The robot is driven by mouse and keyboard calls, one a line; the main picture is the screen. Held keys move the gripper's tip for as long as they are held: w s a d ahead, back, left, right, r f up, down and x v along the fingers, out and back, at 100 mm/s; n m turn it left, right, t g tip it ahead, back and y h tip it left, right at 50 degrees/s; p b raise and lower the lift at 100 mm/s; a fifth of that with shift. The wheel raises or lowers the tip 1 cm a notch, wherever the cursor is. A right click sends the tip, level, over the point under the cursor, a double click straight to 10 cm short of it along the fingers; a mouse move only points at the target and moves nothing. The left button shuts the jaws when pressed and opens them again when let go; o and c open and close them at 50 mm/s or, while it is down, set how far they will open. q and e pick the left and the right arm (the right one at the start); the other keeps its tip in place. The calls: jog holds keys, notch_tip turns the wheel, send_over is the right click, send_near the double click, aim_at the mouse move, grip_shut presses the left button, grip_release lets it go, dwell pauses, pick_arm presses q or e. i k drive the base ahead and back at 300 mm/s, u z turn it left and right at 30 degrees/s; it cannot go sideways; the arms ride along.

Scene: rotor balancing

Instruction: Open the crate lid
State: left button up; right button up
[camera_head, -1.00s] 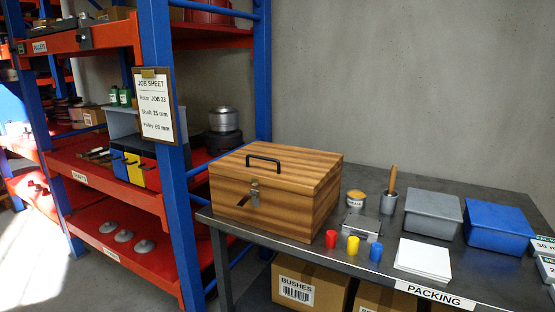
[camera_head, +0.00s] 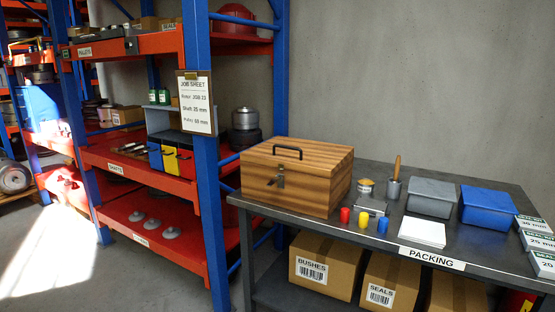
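The wooden crate (camera_head: 310,200) stands at the left end of the dark packing table. Its striped lid (camera_head: 318,158) is shut flat on top. A black handle (camera_head: 287,151) is on the lid. A metal latch (camera_head: 281,178) sits on the front face where the lid meets the body; whether it is fastened is too small to tell. Neither of my grippers is in view.
A blue rack post (camera_head: 207,160) with a job sheet stands left of the crate.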

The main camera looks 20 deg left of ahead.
aim_at(321, 158)
jog(key=z, duration=0.35)
jog(key=k, duration=0.3)
jog(key=u, duration=1.4)
jog(key=i, duration=0.95)
jog(key=z, duration=0.05)
